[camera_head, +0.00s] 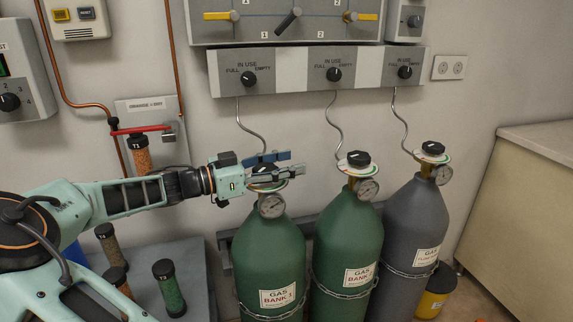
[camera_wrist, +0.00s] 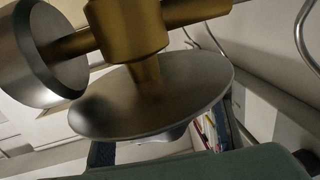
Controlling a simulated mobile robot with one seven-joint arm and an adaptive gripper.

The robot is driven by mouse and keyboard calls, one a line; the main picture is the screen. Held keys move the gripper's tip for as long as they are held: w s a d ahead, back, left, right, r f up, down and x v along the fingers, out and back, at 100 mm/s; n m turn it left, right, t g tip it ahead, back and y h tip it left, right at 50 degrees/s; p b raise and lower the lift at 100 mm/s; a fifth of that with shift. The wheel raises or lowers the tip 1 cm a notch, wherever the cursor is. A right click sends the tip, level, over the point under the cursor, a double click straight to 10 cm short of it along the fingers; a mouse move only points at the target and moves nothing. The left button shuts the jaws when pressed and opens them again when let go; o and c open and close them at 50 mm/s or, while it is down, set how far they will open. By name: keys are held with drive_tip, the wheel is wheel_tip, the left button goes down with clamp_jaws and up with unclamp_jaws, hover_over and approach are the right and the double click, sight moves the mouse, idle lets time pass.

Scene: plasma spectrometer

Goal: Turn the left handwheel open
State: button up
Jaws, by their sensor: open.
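The left handwheel (camera_head: 264,169) sits on top of the green cylinder (camera_head: 268,255) labelled GAS BANK 1. My gripper (camera_head: 296,163) is open at this handwheel, with one finger behind it and one in front, and partly hides it. I cannot tell whether the fingers touch it. In the wrist view a silver disc (camera_wrist: 160,95) lies under a brass valve body (camera_wrist: 135,30), between the dark blue finger parts. The round gauge (camera_head: 271,205) hangs below the handwheel, and a silver round part shows in the wrist view (camera_wrist: 45,55).
GAS BANK 2's green cylinder (camera_head: 347,245) and a grey cylinder (camera_head: 408,235) stand to the right, with their own handwheels and gauges. Thin hoses rise to the IN USE panel (camera_head: 290,75). Capped tubes (camera_head: 170,290) stand on a grey surface at lower left.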

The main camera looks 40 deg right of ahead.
drive_tip(key=c, duration=1.2)
drive_tip(key=shift+w+a+f, duration=0.1)
drive_tip(key=shift+w, duration=0.1)
clamp_jaws()
